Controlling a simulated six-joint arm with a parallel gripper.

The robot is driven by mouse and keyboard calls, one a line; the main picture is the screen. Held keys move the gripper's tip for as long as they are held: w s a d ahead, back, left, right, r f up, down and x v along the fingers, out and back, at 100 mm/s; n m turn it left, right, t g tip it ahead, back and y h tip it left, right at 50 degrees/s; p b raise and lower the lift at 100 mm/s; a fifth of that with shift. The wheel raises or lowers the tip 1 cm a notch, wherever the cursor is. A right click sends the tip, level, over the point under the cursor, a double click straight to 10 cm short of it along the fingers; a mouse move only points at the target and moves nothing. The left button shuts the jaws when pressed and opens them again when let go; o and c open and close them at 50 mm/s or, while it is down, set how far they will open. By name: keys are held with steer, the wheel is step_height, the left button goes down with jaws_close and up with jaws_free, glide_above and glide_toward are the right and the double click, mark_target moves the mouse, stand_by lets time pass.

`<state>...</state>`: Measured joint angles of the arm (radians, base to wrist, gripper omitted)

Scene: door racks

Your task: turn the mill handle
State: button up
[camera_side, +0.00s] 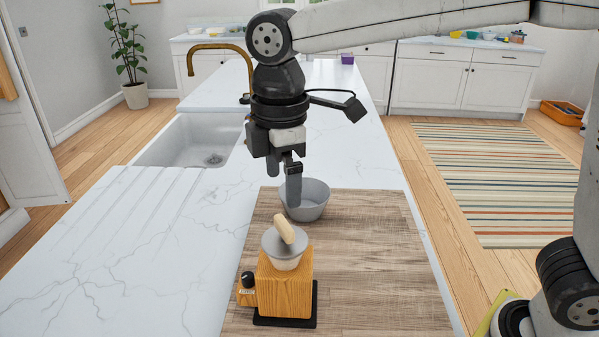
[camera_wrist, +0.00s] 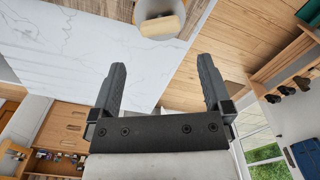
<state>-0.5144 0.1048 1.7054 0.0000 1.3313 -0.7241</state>
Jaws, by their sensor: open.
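The mill is a wooden block (camera_side: 285,289) on a dark base, with a grey cup-shaped top (camera_side: 270,241). Its pale wooden handle (camera_side: 285,229) lies tilted across the top. My gripper (camera_side: 283,190) points down behind and above the mill in the side view, apart from the handle. In the wrist view its two fingers (camera_wrist: 162,63) are spread with nothing between them. A round grey shape with a tan bar (camera_wrist: 158,27) is cut off at the top edge there; I cannot tell for sure whether it is the mill's top.
A grey bowl (camera_side: 316,205) stands on the wooden board (camera_side: 370,260) behind the mill, close to my fingers. A small dark-knobbed part (camera_side: 247,287) juts from the mill's left. A sink (camera_side: 192,142) with a brass tap (camera_side: 217,48) is at left. The board's right side is clear.

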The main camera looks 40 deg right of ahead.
mark_target(284, 222)
steer(key=shift+n, duration=0.4)
steer(key=shift+f, duration=0.1)
steer(key=shift+f, duration=3.8)
steer(key=c, duration=1.1)
steer(key=shift+m, duration=0.4)
